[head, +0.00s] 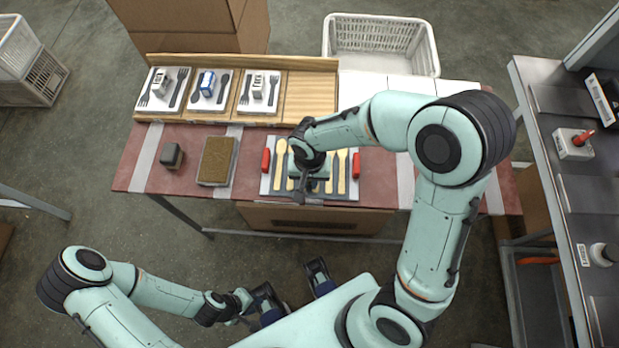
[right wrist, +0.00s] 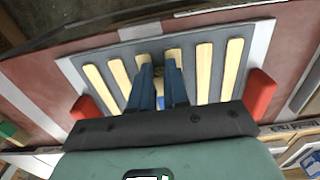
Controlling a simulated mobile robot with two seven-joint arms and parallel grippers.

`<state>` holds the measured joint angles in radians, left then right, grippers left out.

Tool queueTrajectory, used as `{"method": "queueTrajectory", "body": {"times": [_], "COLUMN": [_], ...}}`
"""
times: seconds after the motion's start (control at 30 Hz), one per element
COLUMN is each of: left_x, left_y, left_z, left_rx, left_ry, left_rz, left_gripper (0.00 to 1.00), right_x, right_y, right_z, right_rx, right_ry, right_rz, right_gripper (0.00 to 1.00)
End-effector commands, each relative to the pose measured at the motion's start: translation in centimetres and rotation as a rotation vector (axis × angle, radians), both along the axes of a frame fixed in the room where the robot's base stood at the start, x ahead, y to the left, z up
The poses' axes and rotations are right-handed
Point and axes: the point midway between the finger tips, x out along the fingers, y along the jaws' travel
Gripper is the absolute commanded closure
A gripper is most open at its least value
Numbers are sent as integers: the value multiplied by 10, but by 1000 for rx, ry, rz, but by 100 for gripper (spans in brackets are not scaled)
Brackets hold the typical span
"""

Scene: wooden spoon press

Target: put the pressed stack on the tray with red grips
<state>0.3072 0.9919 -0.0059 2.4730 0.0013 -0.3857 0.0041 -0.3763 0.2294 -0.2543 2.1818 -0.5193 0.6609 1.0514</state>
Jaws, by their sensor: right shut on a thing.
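The tray with red grips (head: 264,190) lies on the near part of the table, with a red grip at each end. Several pale wooden spoons or strips lie on its grey surface; they also show in the right wrist view (right wrist: 205,72). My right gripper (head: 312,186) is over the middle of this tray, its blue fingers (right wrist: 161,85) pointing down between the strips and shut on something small. The palm and fingers mostly hide the held thing; whether it is the pressed stack or touches the tray I cannot tell. My left gripper (head: 252,304) is low at the front, away from the table; its jaws are unclear.
A brown slab (head: 216,160) and a small dark block (head: 171,156) lie left of the tray. A wooden rack (head: 308,95) with several cutlery sets stands behind. A white basket (head: 380,42) is at the back right. A metal bench (head: 570,150) stands at the right.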

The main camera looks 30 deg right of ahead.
Motion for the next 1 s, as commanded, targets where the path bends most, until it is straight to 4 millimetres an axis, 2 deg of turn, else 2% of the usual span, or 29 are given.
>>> {"method": "queueTrajectory", "body": {"times": [0.27,0.3,0.37,0.77,0.87,1.0], "left_x": [0,0,0,1,1,3], "left_y": [0,0,0,0,0,0], "left_z": [-3,-3,-3,3,4,10], "left_rx": [0,1,1,0,0,0], "left_ry": [-1,-2,-2,0,-1,-3], "left_rz": [0,1,1,0,0,0], "left_gripper": [73,73,73,73,73,73], "right_x": [0,0,0,0,2,2], "right_y": [0,0,0,0,0,0], "right_z": [-4,-3,-3,4,19,50], "right_rx": [0,0,0,0,1,2], "right_ry": [0,0,0,-1,-6,-7], "right_rz": [0,0,0,0,-1,0], "right_gripper": [100,78,59,59,59,59]}}
